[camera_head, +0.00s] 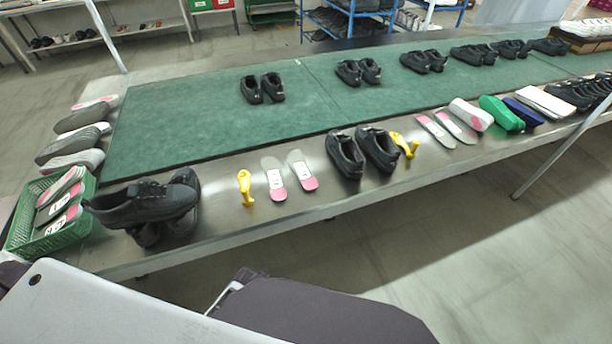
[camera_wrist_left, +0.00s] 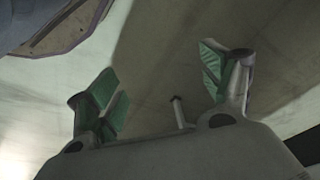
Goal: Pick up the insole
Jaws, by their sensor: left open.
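A pair of insoles, grey with pink heels and white labels, lies on the metal table: a left one (camera_head: 274,180) and a right one (camera_head: 302,170), between a yellow tool and a pair of black shoes. Another pair of insoles (camera_head: 447,128) lies further right along the table. More insoles (camera_head: 60,200) sit in a green basket (camera_head: 50,236) at the table's left end. My left gripper (camera_wrist_left: 160,88) shows in the left wrist view, open and empty, with green finger pads, above bare floor. It is not visible in the head view. My right gripper is in neither view.
Black shoes (camera_head: 362,152) stand right of the insoles. A yellow tool (camera_head: 245,188) stands left of them. Stacked black shoes (camera_head: 150,206) lie by the basket. A green mat (camera_head: 210,120) runs behind, carrying several shoe pairs. Bare metal shows in front of the insoles.

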